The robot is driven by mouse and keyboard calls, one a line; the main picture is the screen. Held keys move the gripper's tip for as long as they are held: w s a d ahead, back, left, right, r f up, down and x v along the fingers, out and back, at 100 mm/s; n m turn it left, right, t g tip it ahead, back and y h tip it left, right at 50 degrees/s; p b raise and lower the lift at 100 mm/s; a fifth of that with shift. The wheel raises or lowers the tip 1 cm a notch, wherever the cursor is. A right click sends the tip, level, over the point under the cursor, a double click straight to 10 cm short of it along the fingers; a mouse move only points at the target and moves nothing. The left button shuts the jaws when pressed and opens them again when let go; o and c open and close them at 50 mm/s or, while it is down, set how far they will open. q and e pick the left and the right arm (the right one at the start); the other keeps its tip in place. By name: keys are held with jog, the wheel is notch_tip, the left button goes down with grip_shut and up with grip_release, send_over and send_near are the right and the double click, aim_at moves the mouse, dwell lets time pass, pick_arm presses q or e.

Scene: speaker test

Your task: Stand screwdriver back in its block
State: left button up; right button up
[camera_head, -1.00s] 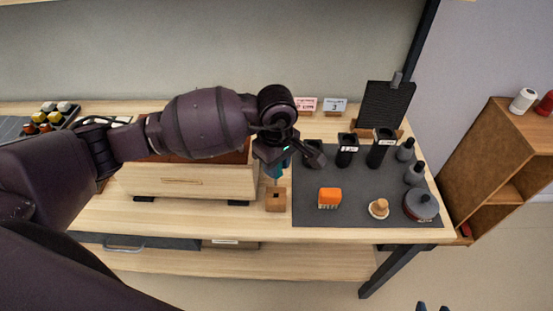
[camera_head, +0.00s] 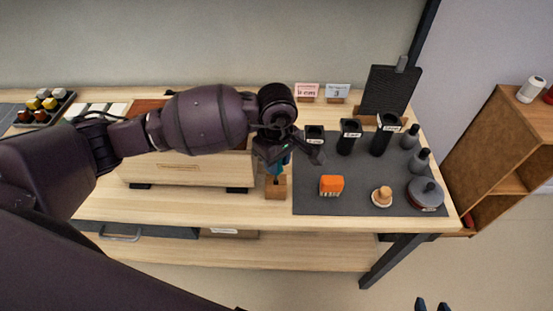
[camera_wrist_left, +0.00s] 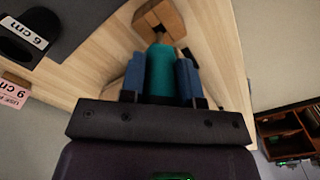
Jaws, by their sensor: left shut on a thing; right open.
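The screwdriver's teal handle (camera_wrist_left: 160,72) is held between the blue fingers of my left gripper (camera_head: 277,167). My left gripper is shut on it, and the fingers also show in the left wrist view (camera_wrist_left: 161,80). The small wooden block (camera_head: 275,190) stands on the bench just below the gripper; in the left wrist view the block (camera_wrist_left: 172,18) lies right beyond the handle, with a dark hole in its top. The shaft is mostly hidden, so I cannot tell whether its tip is in the hole. My right gripper (camera_head: 432,305) shows only as two separated fingertips at the bottom edge, open.
A grey mat (camera_head: 310,203) right of the block holds an orange brush-like item (camera_head: 331,185), a wooden knob (camera_head: 382,196), a lidded pot (camera_head: 426,192) and black cups (camera_head: 349,138). A wooden box (camera_head: 185,172) stands close left. Bare bench (camera_head: 240,210) lies in front.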

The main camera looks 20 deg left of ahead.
pick_arm(q)
jog(key=shift+f+b, duration=0.1)
jog(key=shift+b, duration=0.35)
pick_arm(e)
jog(key=shift+s+f, duration=0.1)
jog(key=shift+f, duration=0.5)
dwell(1.4)
pick_arm(q)
jog(key=shift+f+b, duration=1.45)
jog(key=shift+f, duration=0.7)
pick_arm(e)
jog(key=shift+g, duration=0.3)
jog(key=shift+s+f, duration=0.3)
jog(key=shift+f, duration=0.7)
jog(key=shift+s+f, duration=0.25)
jog(key=shift+f, duration=0.75)
dwell(0.7)
pick_arm(q)
jog(key=o, duration=1.1)
